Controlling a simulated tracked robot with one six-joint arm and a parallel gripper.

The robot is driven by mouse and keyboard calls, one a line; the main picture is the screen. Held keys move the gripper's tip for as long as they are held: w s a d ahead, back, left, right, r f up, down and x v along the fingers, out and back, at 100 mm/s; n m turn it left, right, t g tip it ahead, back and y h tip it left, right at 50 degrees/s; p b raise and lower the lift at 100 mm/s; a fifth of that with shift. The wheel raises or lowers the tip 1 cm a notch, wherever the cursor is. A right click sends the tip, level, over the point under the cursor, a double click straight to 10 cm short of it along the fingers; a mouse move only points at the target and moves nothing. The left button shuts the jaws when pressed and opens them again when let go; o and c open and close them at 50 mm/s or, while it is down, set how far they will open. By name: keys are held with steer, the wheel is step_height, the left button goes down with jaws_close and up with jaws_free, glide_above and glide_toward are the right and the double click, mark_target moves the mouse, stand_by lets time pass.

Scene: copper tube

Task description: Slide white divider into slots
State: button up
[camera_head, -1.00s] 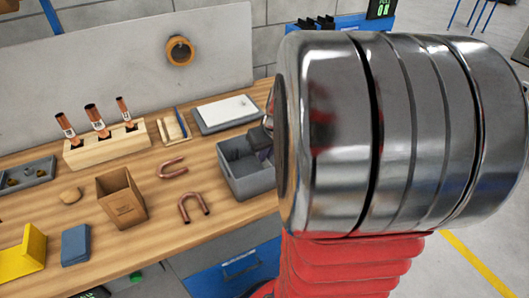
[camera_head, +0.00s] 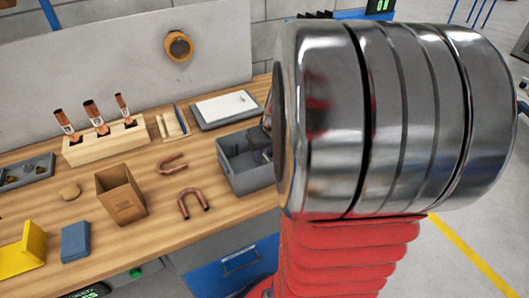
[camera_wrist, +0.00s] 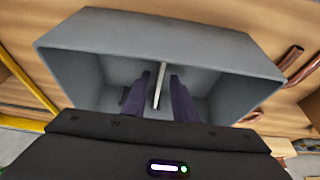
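The grey box (camera_head: 247,178) stands on the bench beside my arm. It fills the upper middle of the wrist view (camera_wrist: 95,28). The white divider (camera_wrist: 160,85) shows there as a thin, nearly upright strip inside the box, seen edge-on. My gripper (camera_wrist: 160,84) reaches into the box with one dark finger on each side of the divider. Narrow gaps show between fingers and divider, so the gripper looks slightly open around it. The slots and the divider's lower edge cannot be made out. In the head view, my arm hides most of the gripper.
A white plate on a grey tray (camera_head: 205,121) lies behind the box. Copper U-bends (camera_head: 192,204), an open cardboard box (camera_head: 121,194) and a wooden block holding copper tubes (camera_head: 78,152) stand to the left. Bare bench lies between them.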

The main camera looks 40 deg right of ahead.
steer(key=shift+r, duration=0.1)
steer(key=v, duration=1.3)
steer(key=shift+s+r, duration=0.15)
steer(key=shift+s, duration=0.05)
steer(key=shift+a, duration=0.15)
stand_by(0.4)
steer(key=s+a+n, duration=0.1)
steer(key=s+a, duration=0.1)
steer(key=a, duration=1.1)
steer(key=s+a+n+t+y, duration=0.1)
steer(key=s+a+n, duration=0.1)
steer(key=a, duration=1)
steer(key=shift+a+f, duration=0.4)
steer(key=shift+f, duration=0.05)
